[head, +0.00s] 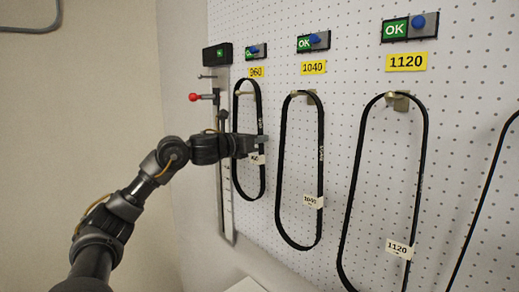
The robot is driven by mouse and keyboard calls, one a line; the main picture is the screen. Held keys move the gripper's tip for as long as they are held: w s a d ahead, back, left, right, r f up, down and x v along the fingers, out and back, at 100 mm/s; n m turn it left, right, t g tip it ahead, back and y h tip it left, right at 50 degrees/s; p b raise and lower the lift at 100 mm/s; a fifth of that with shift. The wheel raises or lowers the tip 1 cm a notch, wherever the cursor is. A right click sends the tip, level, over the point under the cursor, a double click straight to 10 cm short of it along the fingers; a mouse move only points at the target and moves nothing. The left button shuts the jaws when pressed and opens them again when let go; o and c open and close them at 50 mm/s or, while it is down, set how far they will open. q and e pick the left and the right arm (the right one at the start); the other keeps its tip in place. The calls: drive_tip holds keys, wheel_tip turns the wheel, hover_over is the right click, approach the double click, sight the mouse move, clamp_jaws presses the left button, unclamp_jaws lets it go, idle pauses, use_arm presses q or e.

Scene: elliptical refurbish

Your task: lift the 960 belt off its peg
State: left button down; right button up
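The 960 belt (260,105) is a narrow black loop. It hangs on its peg (243,93) under the yellow 960 label (256,72) on the pegboard. A small white tag (257,159) sits low on its right strand. My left gripper (260,143) reaches in from the left across the loop, with its fingers at the right strand just above the tag. The fingers are small and overlap the belt, so I cannot tell whether they are closed on it. My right gripper is not in view.
The 1040 belt (322,140) hangs close to the right, then the 1120 belt (424,150), with another belt at the right edge. A vertical gauge rail (227,200) with a red knob (194,97) stands left of the 960 belt.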

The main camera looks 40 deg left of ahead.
use_arm(q)
drive_tip(key=s+d+r, duration=0.3)
drive_tip(key=s+r, duration=0.1)
drive_tip(key=s, duration=0.2)
drive_tip(key=s+d+r+b, duration=0.1)
drive_tip(key=s+d+r, duration=0.2)
drive_tip(key=s+r, duration=0.2)
drive_tip(key=shift+s+d, duration=0.25)
drive_tip(key=shift+s, duration=0.15)
drive_tip(key=shift+r, duration=0.1)
